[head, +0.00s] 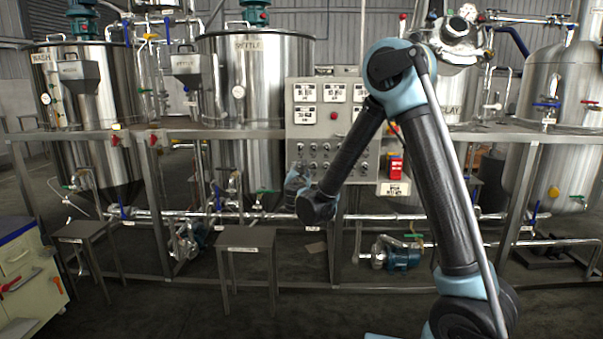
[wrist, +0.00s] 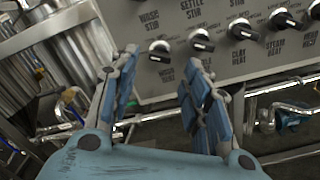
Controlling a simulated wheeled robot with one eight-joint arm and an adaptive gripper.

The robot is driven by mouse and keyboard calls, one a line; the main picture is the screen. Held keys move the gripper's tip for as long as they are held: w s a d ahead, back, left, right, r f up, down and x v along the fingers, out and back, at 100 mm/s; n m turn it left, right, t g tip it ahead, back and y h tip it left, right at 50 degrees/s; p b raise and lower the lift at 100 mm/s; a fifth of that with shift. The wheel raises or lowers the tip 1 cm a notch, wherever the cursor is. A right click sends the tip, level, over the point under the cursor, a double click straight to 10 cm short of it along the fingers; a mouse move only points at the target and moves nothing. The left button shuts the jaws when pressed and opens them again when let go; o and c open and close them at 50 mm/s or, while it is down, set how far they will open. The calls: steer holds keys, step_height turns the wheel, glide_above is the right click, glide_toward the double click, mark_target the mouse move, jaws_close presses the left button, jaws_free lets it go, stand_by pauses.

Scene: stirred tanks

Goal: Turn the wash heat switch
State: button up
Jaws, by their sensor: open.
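The wash heat switch (wrist: 160,50) is a black knob with a pale pointer at the left end of the lower switch row in the wrist view; the blurred label beneath it appears to read wash heat. It sits on the grey control panel (head: 292,100), whose small switches show in the head view below the white labelled boxes. My gripper (wrist: 160,66) is open and empty, its two blue-padded fingers spread on either side of and below the knob, apparently apart from it. In the head view my gripper (head: 297,180) is at the panel's lower left; the switch itself cannot be picked out there.
Other knobs, the nearest (wrist: 202,41) and another (wrist: 243,28), run up to the right close by. A metal rail (head: 230,133) and pipes cross in front of the tanks. A red button (head: 334,115) is higher on the panel. Small stools (head: 245,238) stand below left.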

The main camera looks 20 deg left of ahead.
steer(key=shift+x, duration=1.9)
steer(key=shift+s, duration=0.1)
jaws_close()
